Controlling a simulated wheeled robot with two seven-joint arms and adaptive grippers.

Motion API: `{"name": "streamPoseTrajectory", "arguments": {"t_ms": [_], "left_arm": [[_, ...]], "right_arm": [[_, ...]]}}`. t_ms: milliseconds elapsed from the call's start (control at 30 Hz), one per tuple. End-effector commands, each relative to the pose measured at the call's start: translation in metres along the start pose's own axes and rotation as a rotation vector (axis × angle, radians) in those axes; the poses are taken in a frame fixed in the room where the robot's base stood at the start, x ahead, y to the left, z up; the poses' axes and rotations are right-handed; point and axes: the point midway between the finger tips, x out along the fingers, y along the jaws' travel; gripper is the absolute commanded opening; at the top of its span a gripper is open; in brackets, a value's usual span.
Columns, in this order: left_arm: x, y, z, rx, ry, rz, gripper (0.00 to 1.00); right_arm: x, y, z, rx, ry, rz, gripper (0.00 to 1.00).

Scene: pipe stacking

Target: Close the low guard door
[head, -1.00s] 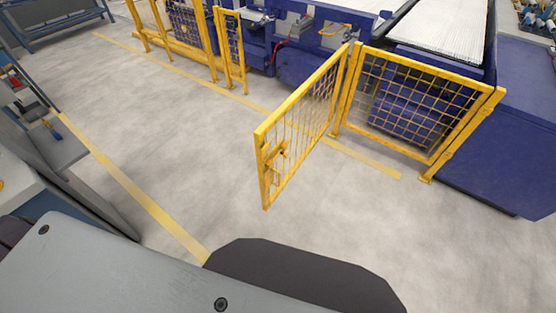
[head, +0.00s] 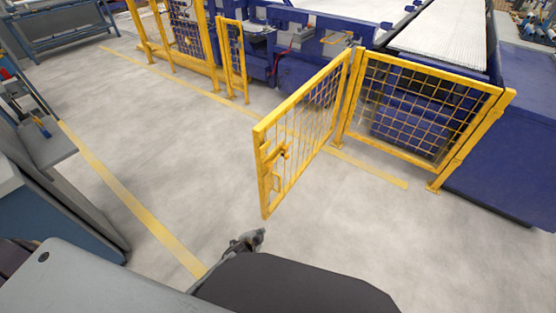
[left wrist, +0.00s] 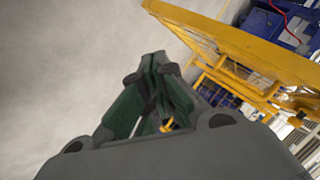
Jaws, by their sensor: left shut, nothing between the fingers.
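The low guard door (head: 300,125) is a yellow frame with wire mesh. It stands swung open in the head view, its free end toward me and its hinge side at the post by the fixed mesh panel. A latch (head: 273,157) sits on its free end. My left gripper (head: 258,236) is shut and empty, low in front of the door's free end and apart from it in the picture. In the left wrist view the gripper (left wrist: 157,62) points past the yellow door frame (left wrist: 235,45), which fills the upper right. My right gripper is not in view.
A fixed yellow mesh panel (head: 425,110) stands right of the door, before blue machinery (head: 510,160). Another yellow fence (head: 175,50) with a narrow panel (head: 232,55) stands at the back left. A grey-blue bench (head: 45,145) is at left. Grey floor (head: 160,120) between is clear.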

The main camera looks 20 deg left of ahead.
Motion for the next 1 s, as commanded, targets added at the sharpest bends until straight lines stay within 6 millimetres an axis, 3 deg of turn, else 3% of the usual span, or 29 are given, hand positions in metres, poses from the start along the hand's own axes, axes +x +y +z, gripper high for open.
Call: {"name": "streamPoseTrajectory", "arguments": {"t_ms": [433,1000], "left_arm": [[0.014,-0.069,-0.066,0.194,0.116,-0.184,0.0],[-0.009,-0.148,-0.144,0.422,0.216,-0.451,0.0]], "right_arm": [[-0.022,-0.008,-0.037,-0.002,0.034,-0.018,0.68],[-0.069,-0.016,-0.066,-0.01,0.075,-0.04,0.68]]}}
